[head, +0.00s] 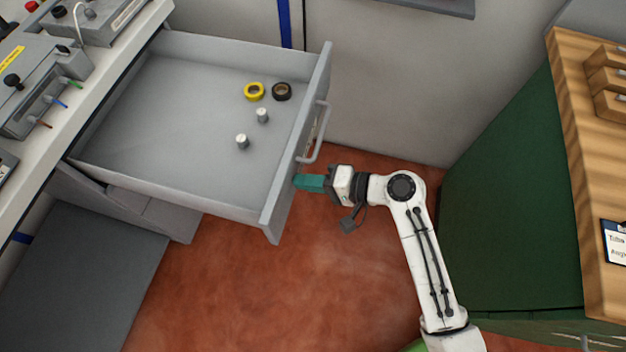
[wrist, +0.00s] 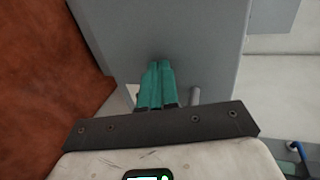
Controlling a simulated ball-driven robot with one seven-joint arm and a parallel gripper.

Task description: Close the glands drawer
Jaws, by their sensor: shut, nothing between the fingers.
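The grey glands drawer (head: 190,112) stands pulled out from the bench in the head view, with its front panel (head: 292,150) facing right. A pale bar handle (head: 319,135) is on that panel. Inside lie two small silver glands (head: 242,141), a yellow ring (head: 254,91) and a black ring (head: 281,91). My gripper (head: 300,181) is shut and empty, its teal fingers at the drawer front, just below the handle in the picture. The wrist view shows the closed fingertips (wrist: 158,66) against or very near the grey panel (wrist: 165,30); I cannot tell whether they touch.
A bench with grey devices (head: 45,85) is at the upper left. A green cabinet (head: 505,200) with a wooden top (head: 585,150) stands at the right. Another grey unit (head: 80,270) is at the lower left. Reddish floor (head: 240,290) is clear below the drawer.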

